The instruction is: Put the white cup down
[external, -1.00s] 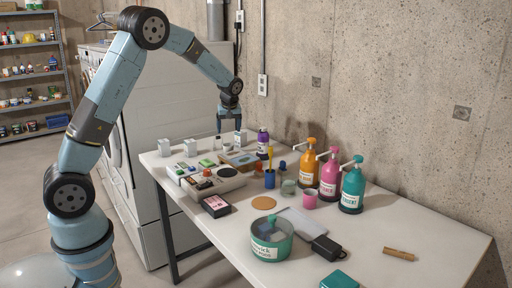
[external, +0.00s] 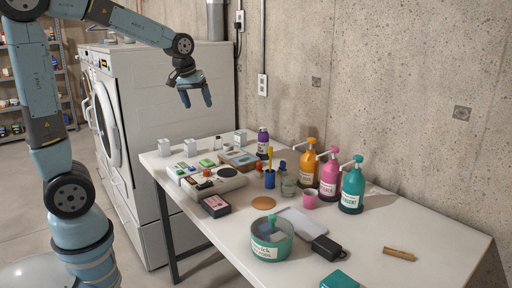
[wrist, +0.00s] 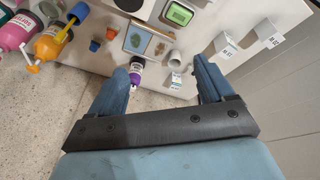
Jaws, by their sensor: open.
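The white cup (external: 228,147) stands on the far end of the white table (external: 405,225), by a small white box and a blue-edged tray. In the wrist view the cup (wrist: 174,58) is a pale round vessel on the table. It looks upright, and nothing grips it. My gripper (external: 196,99) is open and empty, its fingers pointing down, raised well above the table's far end, up and left of the cup. In the wrist view my gripper (wrist: 163,70) shows its two blue fingers wide apart, with the cup seen between them but farther off.
Small white boxes (external: 191,147) and a purple bottle (external: 263,143) stand near the cup. A white machine (external: 180,100) stands behind; the concrete wall is right.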

